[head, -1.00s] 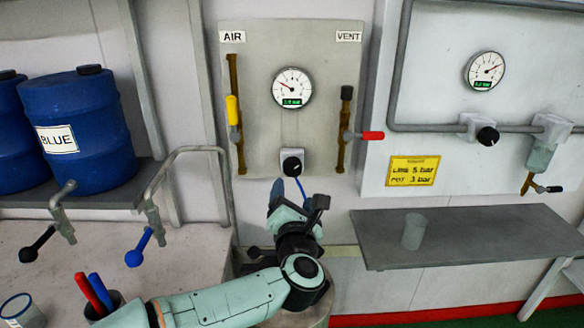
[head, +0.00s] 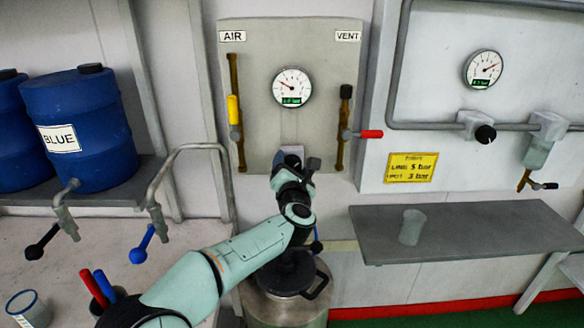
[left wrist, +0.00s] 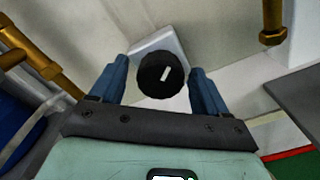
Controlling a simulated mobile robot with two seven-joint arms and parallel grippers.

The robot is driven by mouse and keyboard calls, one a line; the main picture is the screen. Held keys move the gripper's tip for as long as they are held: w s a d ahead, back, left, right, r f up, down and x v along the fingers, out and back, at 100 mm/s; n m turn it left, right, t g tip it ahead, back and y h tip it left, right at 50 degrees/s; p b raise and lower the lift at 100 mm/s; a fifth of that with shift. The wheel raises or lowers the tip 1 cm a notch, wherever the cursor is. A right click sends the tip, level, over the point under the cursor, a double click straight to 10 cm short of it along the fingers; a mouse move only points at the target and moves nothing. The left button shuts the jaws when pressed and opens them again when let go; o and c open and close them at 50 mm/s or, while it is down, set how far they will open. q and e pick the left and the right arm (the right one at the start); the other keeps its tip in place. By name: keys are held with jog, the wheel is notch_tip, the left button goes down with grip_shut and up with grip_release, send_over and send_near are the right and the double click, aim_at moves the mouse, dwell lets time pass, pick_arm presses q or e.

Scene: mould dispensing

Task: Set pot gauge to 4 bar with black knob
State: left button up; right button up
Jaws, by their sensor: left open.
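The round white gauge (head: 292,87) is on the grey middle panel, above the pot. Its needle points up and left; its green readout is too small to read surely. The black knob (left wrist: 160,75) with a white mark is on a pale square base below that gauge. My arm hides the knob in the head view. My left gripper (head: 291,156) is in front of the knob. In the left wrist view, the open blue fingers of this gripper (left wrist: 160,65) are on either side of the knob, with gaps visible. My right gripper is not in view.
The panel has a yellow-handled AIR valve (head: 233,110) and a red-handled VENT valve (head: 370,134). The lidded metal pot (head: 290,310) stands below. A second gauge (head: 483,69) and black knob (head: 485,134) are at right, above a grey shelf (head: 470,230) with a cup.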

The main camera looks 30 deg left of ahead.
pick_arm(q)
jog(key=c, duration=1)
jog(key=shift+m, duration=0.3)
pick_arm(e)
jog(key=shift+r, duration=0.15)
pick_arm(q)
jog(key=m+p, duration=0.2)
jog(key=m, duration=0.3)
jog(key=shift+r+p, duration=0.1)
jog(key=shift+p, duration=0.3)
jog(key=shift+m+p, duration=0.95)
jog(key=shift+m, duration=1.15)
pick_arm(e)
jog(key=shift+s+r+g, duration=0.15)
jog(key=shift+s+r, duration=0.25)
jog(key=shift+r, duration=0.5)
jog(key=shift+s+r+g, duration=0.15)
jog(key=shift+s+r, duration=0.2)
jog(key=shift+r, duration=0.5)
pick_arm(q)
jog(key=o, duration=1)
